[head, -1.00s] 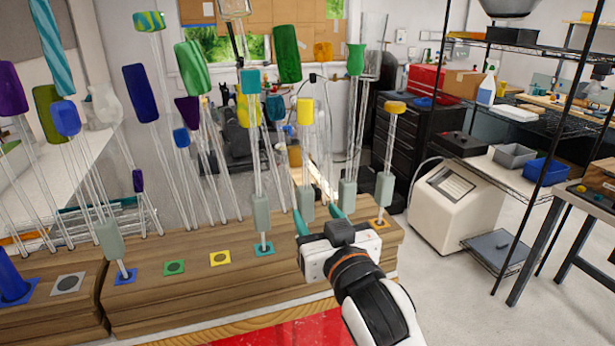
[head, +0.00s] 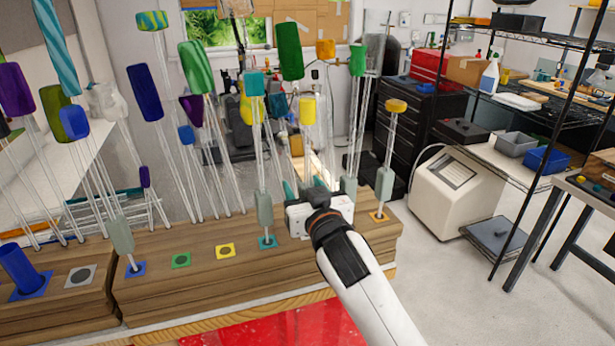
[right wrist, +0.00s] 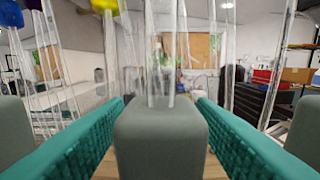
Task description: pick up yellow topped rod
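A glass rod with a yellow top (head: 307,111) stands upright among the other rods in the head view. Its lower end is hidden behind my right gripper (head: 307,188). The right gripper's teal fingers are open. In the right wrist view the open fingers (right wrist: 160,105) flank a grey block (right wrist: 160,135) with a clear rod (right wrist: 160,75) rising from it. The rod's top is out of that view, and I cannot tell whether the fingers touch the block. A yellow-orange topped rod (head: 396,106) stands farther right on an orange pad. My left gripper is not in view.
Many glass rods with coloured tops crowd the wooden stand (head: 200,282), close around my right gripper. A teal-topped rod (head: 253,84) stands just left of it. Open floor is at right.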

